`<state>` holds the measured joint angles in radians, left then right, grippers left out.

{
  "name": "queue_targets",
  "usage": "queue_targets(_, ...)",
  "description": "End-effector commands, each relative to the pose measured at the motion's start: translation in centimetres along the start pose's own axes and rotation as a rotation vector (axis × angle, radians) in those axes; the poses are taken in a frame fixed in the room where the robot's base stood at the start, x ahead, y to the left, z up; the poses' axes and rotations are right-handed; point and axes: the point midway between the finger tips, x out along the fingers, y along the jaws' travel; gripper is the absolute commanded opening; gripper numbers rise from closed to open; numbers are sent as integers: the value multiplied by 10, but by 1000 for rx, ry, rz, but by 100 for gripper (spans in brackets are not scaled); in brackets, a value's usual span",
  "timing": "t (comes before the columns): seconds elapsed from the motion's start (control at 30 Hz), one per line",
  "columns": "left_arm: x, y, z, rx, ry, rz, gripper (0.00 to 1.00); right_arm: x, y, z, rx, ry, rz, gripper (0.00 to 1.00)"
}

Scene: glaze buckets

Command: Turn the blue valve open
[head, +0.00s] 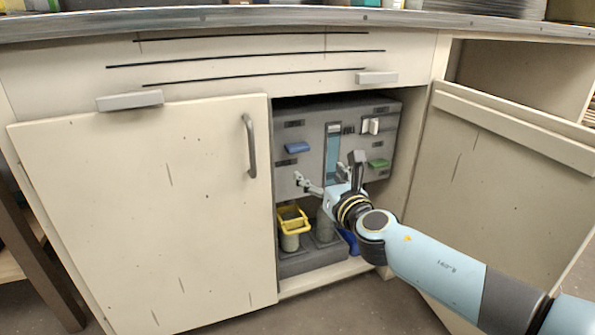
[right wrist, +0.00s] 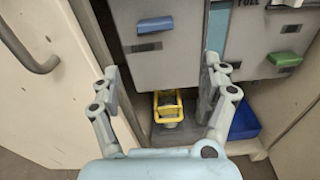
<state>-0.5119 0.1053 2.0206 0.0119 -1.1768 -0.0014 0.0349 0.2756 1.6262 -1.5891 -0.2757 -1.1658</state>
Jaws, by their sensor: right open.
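The blue valve lever (head: 297,147) lies level on the left of the grey panel (head: 350,115) inside the open cabinet bay. It also shows in the right wrist view (right wrist: 157,25), high and slightly left of centre, beyond the fingers. My right gripper (head: 324,182) is in front of the panel, below and right of the blue lever in the head view. My left gripper is in neither view.
A green lever (head: 378,163) and a white switch (head: 370,126) sit on the panel's right. A yellow-rimmed bucket (head: 292,220) stands below, with a blue object (head: 347,241) to its right. The closed door (head: 145,205) bounds the left; the open door (head: 500,170) stands right.

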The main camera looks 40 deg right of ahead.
Motion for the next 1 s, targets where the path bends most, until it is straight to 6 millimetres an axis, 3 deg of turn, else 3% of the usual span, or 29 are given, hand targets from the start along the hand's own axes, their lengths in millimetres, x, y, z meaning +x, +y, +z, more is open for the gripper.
queue_targets(0.17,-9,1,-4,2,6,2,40,16,7,19,-96,-56,16,79)
queue_targets(0.63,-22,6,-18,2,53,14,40,99,8,22,-91,-52,15,79)
queue_targets(1.0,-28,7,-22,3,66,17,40,113,8,23,-90,-51,15,79)
